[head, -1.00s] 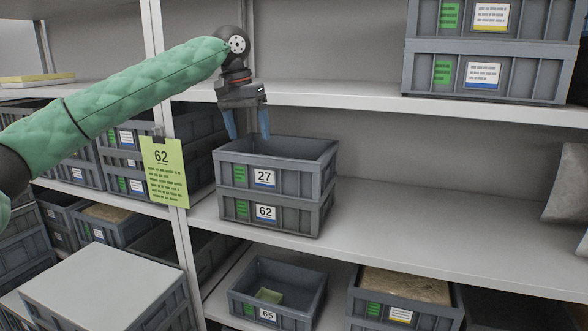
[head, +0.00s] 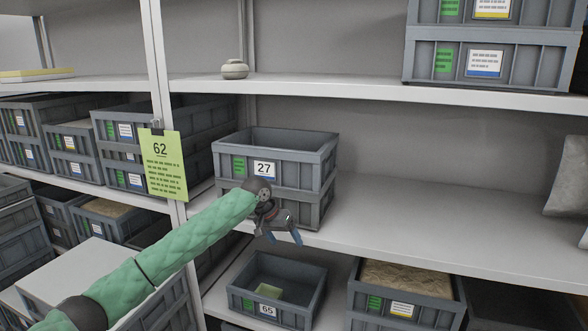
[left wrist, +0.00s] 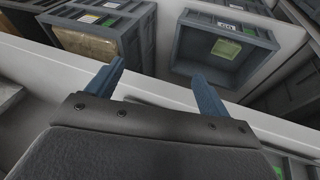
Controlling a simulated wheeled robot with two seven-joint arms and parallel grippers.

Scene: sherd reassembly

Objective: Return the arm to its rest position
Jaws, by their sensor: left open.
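My left arm, in a green quilted sleeve (head: 175,245), comes in from the lower left of the head view. My left gripper (head: 283,238) is open and empty, in front of the middle shelf's edge and the lower of two stacked grey crates. Its two blue fingers also show in the left wrist view (left wrist: 158,85), spread apart with nothing between them. The upper crate 27 (head: 315,168) sits on a lower crate (head: 312,212), whose label is hidden behind my arm. My right gripper is not in view.
Below stand an open crate 65 (head: 243,300) with a green card inside and a filled crate (head: 440,313). A green tag 62 (head: 165,165) hangs on the upright. A small round pot (head: 235,69) sits on the upper shelf.

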